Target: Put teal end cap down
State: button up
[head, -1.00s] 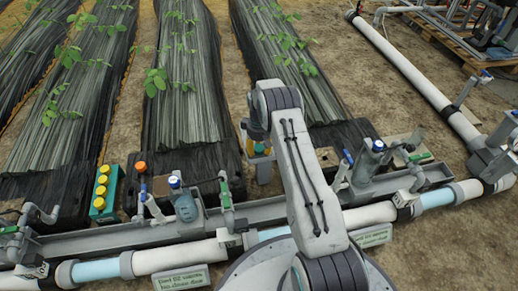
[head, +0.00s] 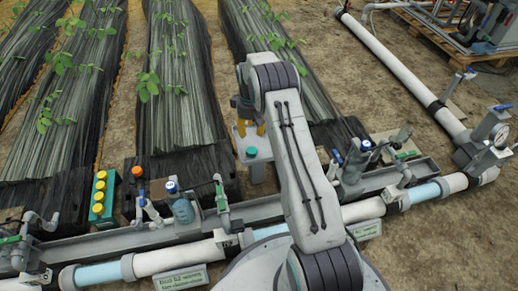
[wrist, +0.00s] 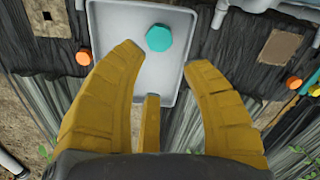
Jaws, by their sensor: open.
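The teal end cap (head: 251,152) rests on a pale grey tray (head: 263,143) on a post, beyond the pipe channel. In the wrist view the cap (wrist: 159,38) lies in the upper part of the tray (wrist: 112,22), fully visible and clear of the fingers. My gripper (head: 250,130) is open and empty, a little above the tray. Its yellow fingers also show in the wrist view, spread apart with the gripper (wrist: 162,62) just short of the cap in the picture. My arm hides part of the area to the right of the tray in the head view.
A teal block with several yellow caps (head: 99,193) and an orange cap (head: 137,171) stand left of the tray. Upright blue-capped fittings (head: 181,205) and a grey channel (head: 110,235) run along the front. White pipes (head: 170,262) lie nearest me.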

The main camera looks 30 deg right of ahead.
jog(key=s+a+r+m+t, duration=0.1)
jog(key=s+a+r, duration=0.3)
jog(key=s+r, duration=0.45)
jog(key=s+a+r, duration=0.3)
jog(key=s+r, duration=0.2)
jog(key=r, duration=0.7)
jog(key=s+a+r, duration=0.1)
jog(key=s+a, duration=0.1)
jog(key=s, duration=0.9)
jog(key=s+a+r+m+t, duration=0.1)
jog(key=s+a+r, duration=0.1)
jog(key=s, duration=0.9)
jog(key=shift+s, duration=0.1)
notch_tip(320, 180, up, 39)
jog(key=t+p, duration=0.1)
jog(key=p, duration=3.6)
jog(key=shift+r, duration=0.15)
jog(key=shift+s, duration=0.1)
